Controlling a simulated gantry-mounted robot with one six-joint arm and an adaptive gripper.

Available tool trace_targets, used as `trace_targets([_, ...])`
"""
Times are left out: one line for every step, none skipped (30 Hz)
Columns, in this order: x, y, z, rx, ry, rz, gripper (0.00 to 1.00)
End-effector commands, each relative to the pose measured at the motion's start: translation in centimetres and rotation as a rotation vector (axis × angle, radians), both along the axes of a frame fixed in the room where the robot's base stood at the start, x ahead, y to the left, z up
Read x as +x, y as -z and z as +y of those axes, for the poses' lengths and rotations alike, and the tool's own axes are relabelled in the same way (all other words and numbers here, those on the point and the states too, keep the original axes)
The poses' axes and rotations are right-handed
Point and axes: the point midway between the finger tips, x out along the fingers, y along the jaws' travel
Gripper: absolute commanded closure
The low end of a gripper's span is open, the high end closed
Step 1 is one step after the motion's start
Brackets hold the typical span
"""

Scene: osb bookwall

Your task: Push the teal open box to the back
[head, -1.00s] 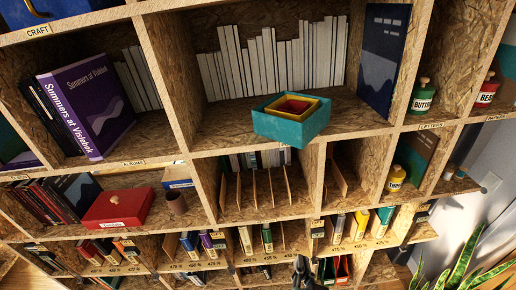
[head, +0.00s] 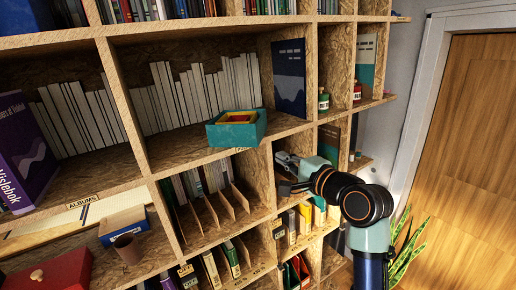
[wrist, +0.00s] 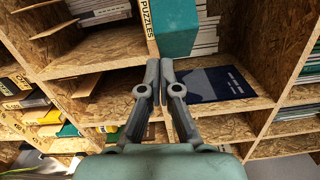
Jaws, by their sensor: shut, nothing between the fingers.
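The teal open box (head: 237,136) sits at the front edge of the upper middle shelf, with a yellow box (head: 238,118) and a smaller red one nested inside it. In the wrist view a teal side of the box (wrist: 175,38) shows just beyond my fingertips. My gripper (head: 280,172) is shut and empty. In the head view it is below and to the right of the box, in front of the lower compartment. In the wrist view my gripper (wrist: 159,68) points toward the shelf; I cannot tell how large the gap to the box is.
White books (head: 190,97) line the back of the box's compartment. A dark blue book (head: 289,78) leans at its right side. An upright divider (head: 312,75) stands right of that book. Shelf floor (head: 165,152) is bare left of the box.

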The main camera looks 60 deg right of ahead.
Motion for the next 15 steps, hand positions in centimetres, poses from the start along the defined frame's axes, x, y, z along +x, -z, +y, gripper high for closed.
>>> trace_targets([1.1, -0.2, -0.4, 0.002, -0.003, 0.001, 1.0])
trace_targets([1.7, -0.2, -0.7, 0.002, -0.002, 0.002, 1.0])
trace_targets([2.4, -0.2, -1.2, 0.002, -0.002, 0.001, 1.0])
trace_targets([3.1, -0.2, -1.4, 0.001, -0.002, 0.003, 1.0])
trace_targets([3.6, -0.2, -1.8, 0.001, -0.002, 0.003, 1.0])
trace_targets([4.3, -0.2, -2.2, 0.001, -0.001, 0.003, 1.0])
trace_targets([4.9, -0.2, -2.5, 0.001, -0.001, 0.003, 1.0])
trace_targets([5.4, -0.2, -2.7, 0.001, -0.001, 0.003, 1.0])
trace_targets([6.1, -0.2, -3.1, 0.002, -0.002, 0.004, 1.0])
trace_targets([6.5, -0.2, -3.3, 0.001, -0.001, 0.003, 1.0])
trace_targets([6.9, -0.2, -3.5, 0.0, -0.001, 0.002, 1.0])
trace_targets([7.3, -0.2, -3.8, 0.001, 0.0, 0.002, 1.0])
trace_targets([7.6, -0.1, -3.9, 0.0, -0.001, 0.002, 1.0])
trace_targets([7.8, -0.1, -4.0, 0.0, -0.001, 0.002, 1.0])
trace_targets([8.1, -0.1, -4.2, 0.0, -0.001, 0.002, 1.0])
